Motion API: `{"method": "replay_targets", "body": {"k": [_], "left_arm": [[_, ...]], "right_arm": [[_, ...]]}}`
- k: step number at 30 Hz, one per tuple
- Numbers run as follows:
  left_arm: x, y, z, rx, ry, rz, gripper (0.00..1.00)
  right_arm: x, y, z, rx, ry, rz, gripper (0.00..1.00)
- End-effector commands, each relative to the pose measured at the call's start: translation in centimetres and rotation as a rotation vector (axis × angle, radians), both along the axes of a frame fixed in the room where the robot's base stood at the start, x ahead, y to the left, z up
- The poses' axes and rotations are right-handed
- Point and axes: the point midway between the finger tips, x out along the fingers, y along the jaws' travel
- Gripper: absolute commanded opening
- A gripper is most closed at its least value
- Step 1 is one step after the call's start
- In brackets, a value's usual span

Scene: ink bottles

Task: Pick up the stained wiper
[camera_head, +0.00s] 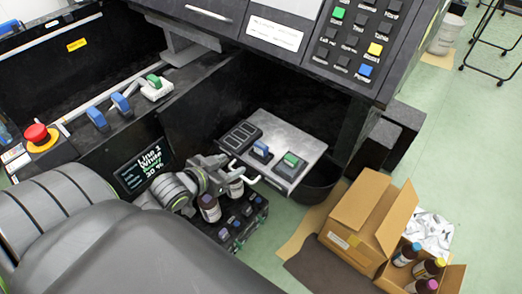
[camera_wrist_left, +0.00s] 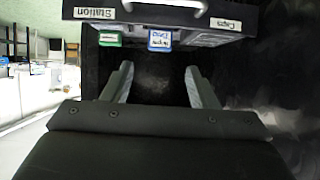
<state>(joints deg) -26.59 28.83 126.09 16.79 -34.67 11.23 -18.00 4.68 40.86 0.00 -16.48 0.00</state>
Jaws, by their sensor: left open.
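I cannot make out a stained wiper in either view. My left gripper (camera_head: 222,176) is at the front of the caps station (camera_head: 290,170), above and beside the dark crate of bottles (camera_head: 240,232). In the left wrist view its two fingers (camera_wrist_left: 155,78) are apart, with only dark space between them. The caps station (camera_wrist_left: 190,18) shows upside down at the top of that view, beyond the fingertips. My right gripper is in neither view.
Blue and green blocks sit on the station, which has a metal handle. An open cardboard box (camera_head: 370,215) stands at right, near crumpled white material (camera_head: 432,228) and a small box of bottles (camera_head: 452,280). A red emergency button (camera_head: 36,133) is at left.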

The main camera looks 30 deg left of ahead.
Motion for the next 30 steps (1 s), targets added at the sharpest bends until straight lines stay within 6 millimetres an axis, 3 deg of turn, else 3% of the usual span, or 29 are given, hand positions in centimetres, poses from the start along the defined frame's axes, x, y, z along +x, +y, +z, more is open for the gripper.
{"method": "replay_targets", "body": {"k": [3,8,22,30], "left_arm": [[0.4,0.2,0.4,-0.009,-0.026,-0.008,0.53],[1.3,0.2,0.2,-0.015,-0.039,-0.008,0.53],[9.3,-0.5,-3.7,-0.015,-0.038,-0.009,0.53],[11.5,-0.6,-4.8,-0.014,-0.036,-0.009,0.53]], "right_arm": [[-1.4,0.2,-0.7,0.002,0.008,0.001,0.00],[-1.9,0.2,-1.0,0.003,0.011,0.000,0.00],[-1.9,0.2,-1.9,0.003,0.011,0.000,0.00],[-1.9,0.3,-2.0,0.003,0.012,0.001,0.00]]}}
